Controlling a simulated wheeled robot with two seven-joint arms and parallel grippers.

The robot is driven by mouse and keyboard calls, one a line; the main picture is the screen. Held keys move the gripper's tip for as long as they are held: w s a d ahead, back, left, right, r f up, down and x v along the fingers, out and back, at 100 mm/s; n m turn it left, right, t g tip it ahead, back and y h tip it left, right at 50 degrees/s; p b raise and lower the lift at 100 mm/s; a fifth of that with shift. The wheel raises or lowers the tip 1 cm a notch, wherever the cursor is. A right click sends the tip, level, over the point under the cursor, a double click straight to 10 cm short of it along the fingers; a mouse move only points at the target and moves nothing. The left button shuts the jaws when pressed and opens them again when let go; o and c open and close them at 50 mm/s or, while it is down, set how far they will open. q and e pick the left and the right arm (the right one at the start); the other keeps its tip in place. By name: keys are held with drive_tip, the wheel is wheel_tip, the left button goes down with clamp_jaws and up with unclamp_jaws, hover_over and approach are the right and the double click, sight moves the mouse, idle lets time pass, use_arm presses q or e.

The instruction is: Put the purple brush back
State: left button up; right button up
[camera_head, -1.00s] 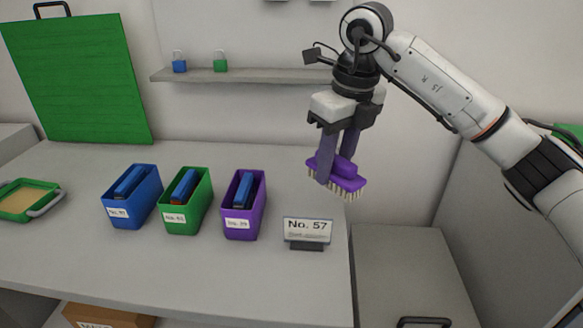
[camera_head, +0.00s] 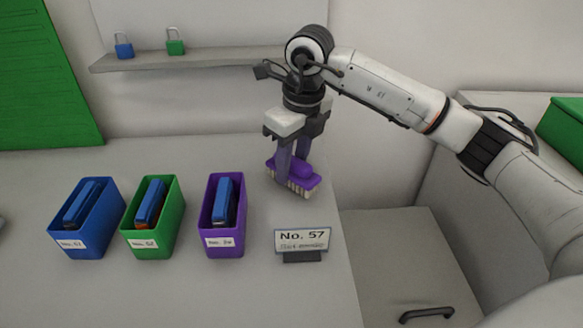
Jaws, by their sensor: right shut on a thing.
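The purple brush (camera_head: 305,182) has a purple back and pale bristles that point down. My right gripper (camera_head: 292,168) is shut on it from above. The brush is over the right part of the grey table, behind the No. 57 sign and to the right of the purple bin. I cannot tell whether the bristles touch the table. My left gripper does not show.
A blue bin (camera_head: 88,240), a green bin (camera_head: 152,238) and a purple bin (camera_head: 221,235) stand in a row, each holding a blue item. A No. 57 sign (camera_head: 302,240) stands near the table's right edge. A shelf (camera_head: 210,59) with two padlocks is behind.

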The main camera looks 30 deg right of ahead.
sight(299, 161)
drive_tip(key=shift+f, duration=0.85)
drive_tip(key=o, duration=1)
drive_tip(key=r, duration=0.4)
drive_tip(key=s+r, duration=0.1)
drive_tip(key=r, duration=0.7)
drive_tip(key=shift+s+d+r, duration=0.15)
drive_tip(key=shift+s+d, duration=0.15)
